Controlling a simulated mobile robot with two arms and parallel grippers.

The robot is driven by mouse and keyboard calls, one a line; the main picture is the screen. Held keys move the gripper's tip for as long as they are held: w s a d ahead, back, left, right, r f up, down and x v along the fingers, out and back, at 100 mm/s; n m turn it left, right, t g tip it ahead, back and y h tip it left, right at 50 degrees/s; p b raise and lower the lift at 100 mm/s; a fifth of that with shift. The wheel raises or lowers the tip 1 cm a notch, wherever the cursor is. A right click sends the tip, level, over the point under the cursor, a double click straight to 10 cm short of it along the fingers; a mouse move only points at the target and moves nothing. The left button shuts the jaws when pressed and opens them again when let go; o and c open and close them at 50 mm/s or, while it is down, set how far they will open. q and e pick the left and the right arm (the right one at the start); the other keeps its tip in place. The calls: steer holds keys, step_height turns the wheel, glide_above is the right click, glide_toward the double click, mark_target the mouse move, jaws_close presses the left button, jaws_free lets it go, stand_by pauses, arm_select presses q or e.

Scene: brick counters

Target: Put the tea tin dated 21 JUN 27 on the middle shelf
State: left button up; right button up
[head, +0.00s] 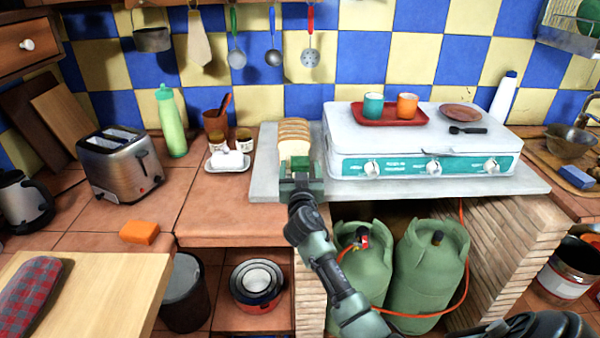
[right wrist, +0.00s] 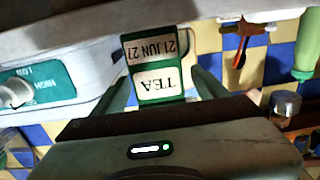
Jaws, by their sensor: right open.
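The tea tin (right wrist: 160,80) is green with white labels reading TEA and 21 JUN 27, upside down in the right wrist view. In the head view the tin (head: 299,163) is mostly hidden behind my right gripper (head: 300,182), at the front of the grey slab before the sliced bread. My right gripper (right wrist: 165,88) is open, with one finger on each side of the tin. Whether the fingers touch it cannot be told. My left gripper is not in view. I cannot make out a middle shelf.
Sliced bread (head: 295,138) stands just behind the tin. The white stove (head: 340,140) is close on the right, with a red tray of cups. A white butter dish (head: 228,162) is left. Green gas bottles (head: 430,275) stand below.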

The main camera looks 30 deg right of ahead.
steer(key=shift+w+d, duration=0.1)
steer(key=shift+w, duration=0.05)
steer(key=shift+r, duration=0.1)
steer(key=c, duration=1.5)
